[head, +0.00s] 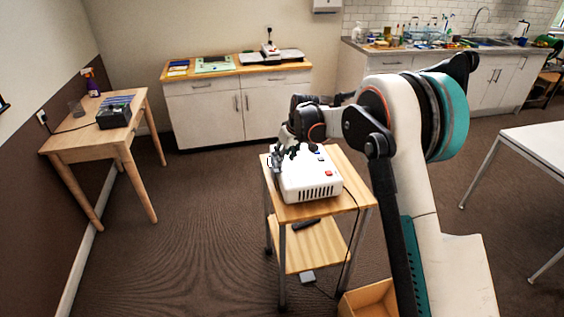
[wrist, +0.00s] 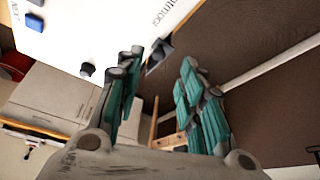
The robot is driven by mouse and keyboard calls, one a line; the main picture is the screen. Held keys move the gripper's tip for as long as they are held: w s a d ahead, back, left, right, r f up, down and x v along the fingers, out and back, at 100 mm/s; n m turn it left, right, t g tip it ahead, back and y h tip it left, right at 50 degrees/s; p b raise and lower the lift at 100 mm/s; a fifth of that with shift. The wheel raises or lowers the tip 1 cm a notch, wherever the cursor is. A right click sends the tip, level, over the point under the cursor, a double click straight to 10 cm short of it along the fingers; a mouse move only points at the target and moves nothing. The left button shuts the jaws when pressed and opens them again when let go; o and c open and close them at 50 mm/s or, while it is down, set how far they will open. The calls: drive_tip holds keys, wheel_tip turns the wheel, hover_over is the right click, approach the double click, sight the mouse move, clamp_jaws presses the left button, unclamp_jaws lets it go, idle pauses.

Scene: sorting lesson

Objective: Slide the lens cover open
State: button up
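A white projector-like device (head: 308,180) stands on a small wooden cart. It has front vent slots, a red button and a blue button. My gripper (head: 282,157) is at the device's far left edge, partly hidden by my arm. In the wrist view my gripper (wrist: 162,64) is open, with a clear gap between its teal fingers. The device's white top (wrist: 90,30) fills the upper left there. A dark piece (wrist: 158,54) at the device's edge shows between the fingertips, perhaps the lens cover; I cannot tell whether a finger touches it. The lens is not visible.
The cart (head: 300,211) has a lower shelf with a dark object (head: 306,224). A cable hangs at its right. A wooden table (head: 75,143) with a black device (head: 114,116) stands left. Carpet is clear between them. An open box (head: 369,300) lies near the cart.

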drive_tip(key=v, duration=0.6)
drive_tip(key=shift+s+d+r, duration=0.1)
drive_tip(key=shift+s+r, duration=0.05)
drive_tip(key=shift+r, duration=0.05)
drive_tip(key=s+d+r+m+t+h+b, duration=0.1)
drive_tip(key=s+d+r+m, duration=0.1)
drive_tip(key=s+d+r, duration=0.65)
drive_tip(key=s+d+r+m+t, duration=0.15)
drive_tip(key=s+d+r, duration=0.35)
drive_tip(key=s, duration=0.6)
drive_tip(key=s+d+f+m, duration=0.1)
drive_tip(key=s+d, duration=0.1)
drive_tip(key=s, duration=0.6)
drive_tip(key=s+d+f+m+t+h+b, duration=0.1)
drive_tip(key=s+d+f+m, duration=0.1)
drive_tip(key=s, duration=0.7)
drive_tip(key=s+d+f+m, duration=0.1)
drive_tip(key=s+d+f, duration=0.1)
drive_tip(key=s, duration=0.6)
drive_tip(key=shift+s+d+f+h, duration=0.25)
drive_tip(key=shift+d+h, duration=0.15)
drive_tip(key=shift+d, duration=0.5)
